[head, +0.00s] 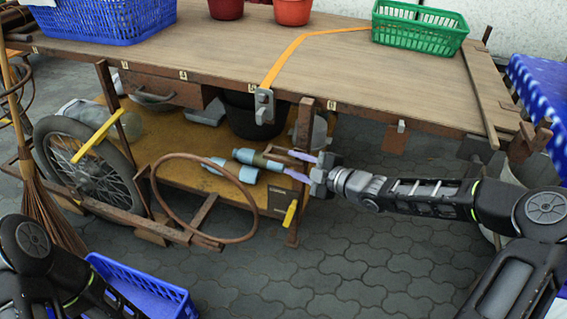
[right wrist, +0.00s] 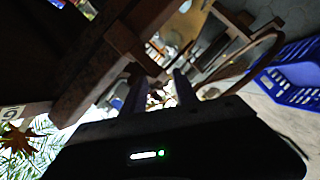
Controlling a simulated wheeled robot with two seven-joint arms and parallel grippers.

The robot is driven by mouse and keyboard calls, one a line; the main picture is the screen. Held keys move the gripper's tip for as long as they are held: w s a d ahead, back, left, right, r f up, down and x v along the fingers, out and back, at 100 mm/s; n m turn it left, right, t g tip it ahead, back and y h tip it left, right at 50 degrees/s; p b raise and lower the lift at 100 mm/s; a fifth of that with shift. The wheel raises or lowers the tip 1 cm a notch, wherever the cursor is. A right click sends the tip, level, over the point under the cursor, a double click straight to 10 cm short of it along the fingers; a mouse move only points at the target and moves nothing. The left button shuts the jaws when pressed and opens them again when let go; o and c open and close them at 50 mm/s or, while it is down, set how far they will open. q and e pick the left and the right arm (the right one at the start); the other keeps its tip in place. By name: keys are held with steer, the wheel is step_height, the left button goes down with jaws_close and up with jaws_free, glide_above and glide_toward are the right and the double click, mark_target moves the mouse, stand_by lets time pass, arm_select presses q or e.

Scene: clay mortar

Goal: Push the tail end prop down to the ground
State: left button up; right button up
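A wooden cart has a rusty post (head: 293,225) under its front edge, with a yellow lever (head: 290,214) low down beside it. I cannot tell for sure which part is the tail end prop. A second yellow bar (head: 97,138) slants in front of the wheel at the left. My right gripper (head: 286,162) points left across the post in the head view, above the yellow lever. Its two fingers are apart with nothing seen held between them; the right wrist view (right wrist: 158,88) also shows them apart. My left arm shows at bottom left, but its gripper is out of frame.
The cart top (head: 200,50) carries a blue basket (head: 100,20), red pots and a green basket (head: 420,27). A rusty ring (head: 157,205) stands in front of the lower shelf, where bottles (head: 235,170) lie. A blue crate (head: 140,290) is on the paving. The paving at centre is clear.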

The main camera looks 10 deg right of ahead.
mark_target(288, 162)
steer(key=b+x, duration=0.1)
steer(key=x, duration=0.3)
steer(key=shift+w+a+f, duration=0.1)
steer(key=shift+w+a, duration=0.05)
steer(key=shift+w, duration=0.05)
steer(key=shift+c, duration=0.3)
jaws_close()
stand_by(0.9)
